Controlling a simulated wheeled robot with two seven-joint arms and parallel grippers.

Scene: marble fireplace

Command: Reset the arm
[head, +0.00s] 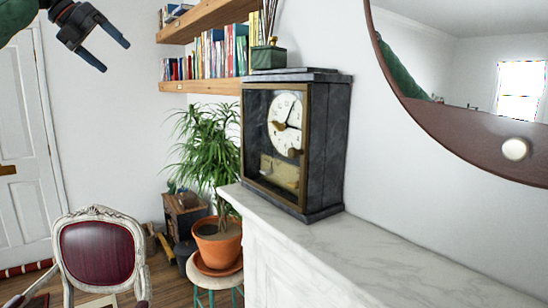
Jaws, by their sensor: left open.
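My left gripper (104,48) is at the upper left of the head view. It is open, with its two dark fingers apart and nothing between them. Part of my green arm shows at the top left corner. The gripper hangs in free air, with the white wall and door behind it. My right gripper is not in the view.
A dark mantel clock (324,150) stands on the white marble mantel (375,254). A round mirror (420,108) hangs at the right. Bookshelves (215,86), a potted plant (218,243) and a red chair (98,252) stand farther back. The mantel right of the clock is bare.

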